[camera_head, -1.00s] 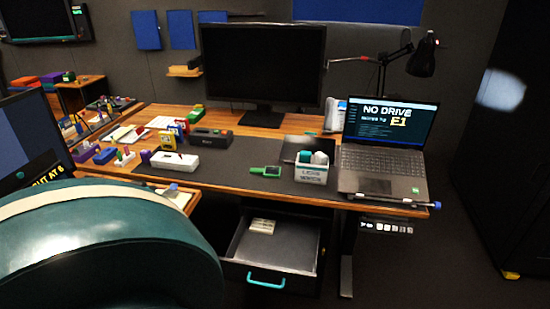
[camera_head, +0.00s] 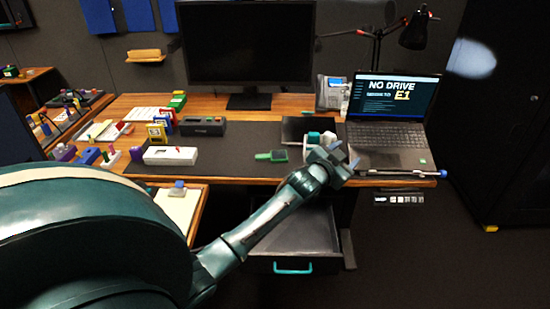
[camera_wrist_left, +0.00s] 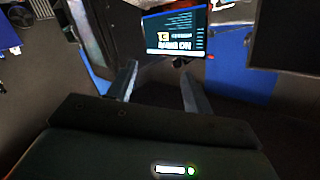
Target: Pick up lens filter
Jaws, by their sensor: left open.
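I cannot make out a lens filter for certain in either view. A small white bin with teal and white round items (camera_head: 328,138) stands near the front right of the desk mat, in the head view. My left arm reaches across from the lower left, and its gripper hides most of that bin. My left gripper (camera_head: 345,157) is open above the desk's front edge, between the bin and the laptop (camera_head: 388,147). Its two spread fingers (camera_wrist_left: 161,92) show in the left wrist view with nothing between them. My right gripper is not in view.
A green-framed gadget (camera_head: 271,156) and a white device (camera_head: 170,156) lie on the mat. A drawer with a teal handle (camera_head: 293,268) stands open below the desk. The monitor (camera_head: 248,45), lamp (camera_head: 413,32) and laptop bound the back and right.

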